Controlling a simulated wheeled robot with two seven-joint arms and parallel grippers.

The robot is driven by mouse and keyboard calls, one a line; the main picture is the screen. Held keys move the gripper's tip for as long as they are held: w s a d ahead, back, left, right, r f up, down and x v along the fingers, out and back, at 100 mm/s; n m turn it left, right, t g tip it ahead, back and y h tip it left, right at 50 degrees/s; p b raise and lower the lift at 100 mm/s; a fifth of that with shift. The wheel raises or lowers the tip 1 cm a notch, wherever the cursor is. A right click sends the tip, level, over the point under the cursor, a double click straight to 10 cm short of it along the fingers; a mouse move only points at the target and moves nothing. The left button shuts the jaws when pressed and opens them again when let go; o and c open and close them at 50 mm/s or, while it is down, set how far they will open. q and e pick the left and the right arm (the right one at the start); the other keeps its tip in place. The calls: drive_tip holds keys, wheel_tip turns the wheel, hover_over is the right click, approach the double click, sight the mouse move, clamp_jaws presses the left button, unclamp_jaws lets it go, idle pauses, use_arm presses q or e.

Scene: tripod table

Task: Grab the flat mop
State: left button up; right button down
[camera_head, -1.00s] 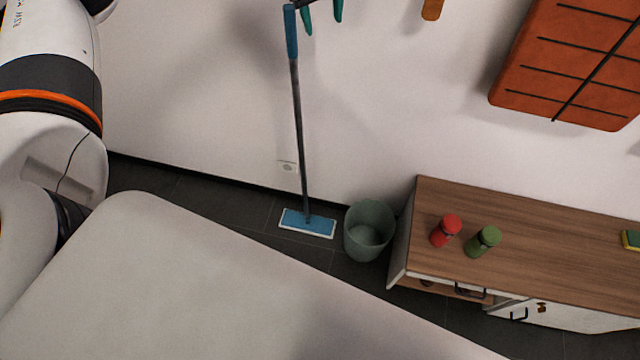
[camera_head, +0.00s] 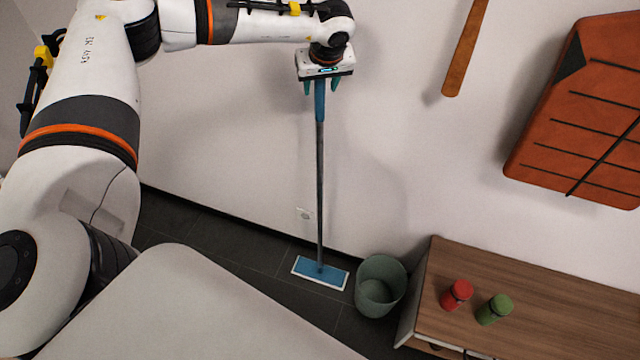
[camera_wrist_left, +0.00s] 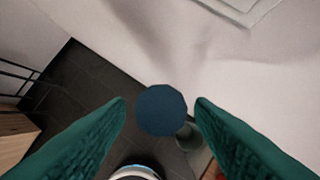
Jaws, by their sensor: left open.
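The flat mop (camera_head: 320,180) stands upright against the white wall, its blue flat head (camera_head: 320,271) on the dark floor and its blue grip at the top. My left gripper (camera_head: 320,88) is at the top of the handle, its green fingers open on either side of the blue grip. In the left wrist view the round blue handle end (camera_wrist_left: 161,110) shows between the two green fingertips, with gaps at both sides. The handle hides most of the mop below it there. My right gripper is not in view.
A grey-green bucket (camera_head: 381,286) stands just right of the mop head. A wooden-topped cabinet (camera_head: 540,310) at the lower right bears a red jar (camera_head: 457,294) and a green jar (camera_head: 495,309). An orange panel (camera_head: 590,110) and a wooden handle (camera_head: 466,50) hang on the wall.

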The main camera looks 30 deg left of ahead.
use_arm(q)
drive_tip(key=shift+x, duration=1.25)
drive_tip(key=shift+r, duration=0.1)
clamp_jaws()
drive_tip(key=shift+w+r, duration=0.1)
drive_tip(key=shift+w, duration=0.05)
idle(0.3)
